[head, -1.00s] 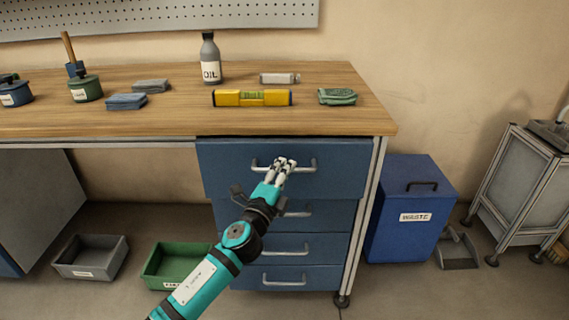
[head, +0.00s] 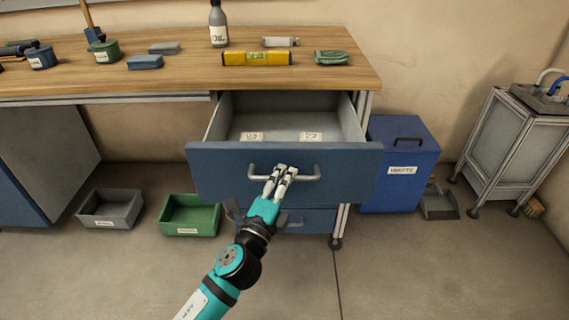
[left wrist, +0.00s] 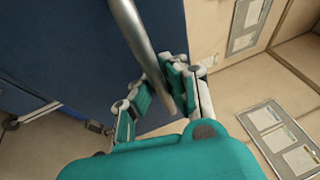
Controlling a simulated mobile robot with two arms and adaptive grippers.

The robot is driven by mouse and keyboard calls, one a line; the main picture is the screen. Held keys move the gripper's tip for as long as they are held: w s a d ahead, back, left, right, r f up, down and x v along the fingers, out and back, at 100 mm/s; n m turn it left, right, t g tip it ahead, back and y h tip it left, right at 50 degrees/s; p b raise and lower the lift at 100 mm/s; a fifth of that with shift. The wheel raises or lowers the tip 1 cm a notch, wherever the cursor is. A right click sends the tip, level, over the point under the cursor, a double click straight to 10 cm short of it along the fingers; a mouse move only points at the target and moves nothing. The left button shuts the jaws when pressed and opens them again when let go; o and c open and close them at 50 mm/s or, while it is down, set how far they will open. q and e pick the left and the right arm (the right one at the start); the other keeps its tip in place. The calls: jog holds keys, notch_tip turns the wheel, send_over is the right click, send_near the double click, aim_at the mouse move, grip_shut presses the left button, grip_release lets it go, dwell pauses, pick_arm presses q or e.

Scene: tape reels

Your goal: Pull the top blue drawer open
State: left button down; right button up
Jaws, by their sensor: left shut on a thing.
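The top blue drawer (head: 220,172) stands well out from under the workbench in the head view, its grey inside showing. In the left wrist view the handle bar (left wrist: 140,35) runs between the fingers (left wrist: 170,90), in front of the blue drawer front (left wrist: 60,50). My right gripper is not in view.
The wooden bench top (head: 190,80) holds an oil bottle (head: 218,25), a yellow level (head: 257,58) and a folded green cloth (head: 331,57). A green bin (head: 190,215) and a grey bin (head: 110,209) lie on the floor at left. A blue waste bin (head: 400,190) stands at right.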

pick_arm(q)
jog(key=shift+s+f, duration=0.2)
jog(key=shift+s, duration=1.2)
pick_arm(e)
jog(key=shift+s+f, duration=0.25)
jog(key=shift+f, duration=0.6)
pick_arm(q)
jog(key=c, duration=1.3)
grip_release()
jog(key=shift+r, duration=0.1)
jog(key=shift+c, duration=0.2)
jog(key=shift+s, duration=0.1)
jog(key=v, duration=1.2)
